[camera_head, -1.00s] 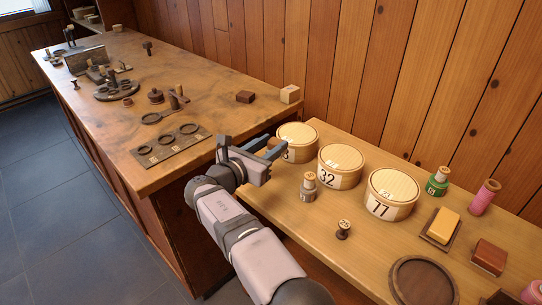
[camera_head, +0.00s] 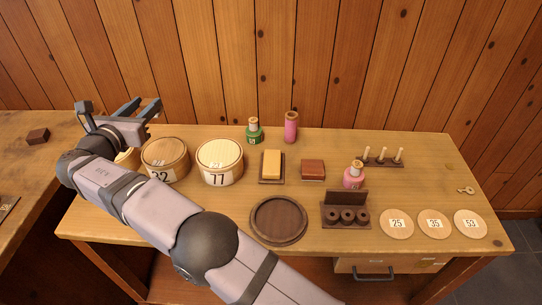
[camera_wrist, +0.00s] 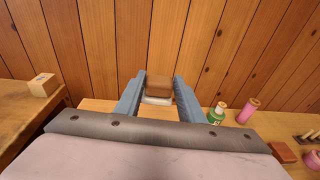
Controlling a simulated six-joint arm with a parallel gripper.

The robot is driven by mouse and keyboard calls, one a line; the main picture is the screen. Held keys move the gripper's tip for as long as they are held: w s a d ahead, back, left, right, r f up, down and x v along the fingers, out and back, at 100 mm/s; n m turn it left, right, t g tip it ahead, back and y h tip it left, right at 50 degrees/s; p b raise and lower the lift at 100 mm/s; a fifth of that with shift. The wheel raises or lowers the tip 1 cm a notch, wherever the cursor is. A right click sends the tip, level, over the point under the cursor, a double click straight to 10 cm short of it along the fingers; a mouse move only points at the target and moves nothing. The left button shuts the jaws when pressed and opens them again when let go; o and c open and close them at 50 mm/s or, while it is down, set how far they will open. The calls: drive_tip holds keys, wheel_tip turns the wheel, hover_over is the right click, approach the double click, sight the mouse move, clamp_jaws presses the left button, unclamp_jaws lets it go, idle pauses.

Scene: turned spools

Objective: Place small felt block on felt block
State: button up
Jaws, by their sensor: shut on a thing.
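My gripper (camera_head: 143,106) is at the left end of the near bench, raised near the wall-side tins. In the wrist view its two blue-grey fingers stand either side of a small brown block with a whitish lower part, which I take as the small felt block (camera_wrist: 158,84); the gripper is shut on it. In the head view the held block is hidden or too small to tell. A reddish-brown block, seemingly the felt block (camera_head: 313,168), sits on the bench right of a yellow block, well right of my gripper. It shows at the wrist view's right edge (camera_wrist: 284,152).
Round tins (camera_head: 220,162) stand right of my gripper. A green spool (camera_head: 254,132) and a pink spool (camera_head: 291,127) stand behind the yellow block (camera_head: 272,164). A pale block (camera_wrist: 42,85) sits on the left bench.

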drive_tip(key=w+d+r+m+h+p, duration=0.1)
drive_tip(key=w+d+h+p, duration=0.15)
drive_tip(key=d, duration=0.55)
drive_tip(key=w+d+r+m+g+h+p, duration=0.1)
drive_tip(key=w+d+m+p, duration=0.1)
drive_tip(key=w+d, duration=0.35)
drive_tip(key=w+d+r+m+h+p, duration=0.1)
drive_tip(key=w+d+r+h+p, duration=0.1)
drive_tip(key=d, duration=0.7)
drive_tip(key=m+g+h+p, duration=0.2)
drive_tip(key=m+g+h, duration=0.2)
drive_tip(key=h, duration=0.1)
hover_over(306, 171)
wheel_tip(306, 171, down, 10)
drive_tip(key=shift+f+p, duration=0.55)
drive_tip(key=shift+f, duration=4.65)
drive_tip(key=shift+f, duration=0.2)
drive_tip(key=o, duration=1)
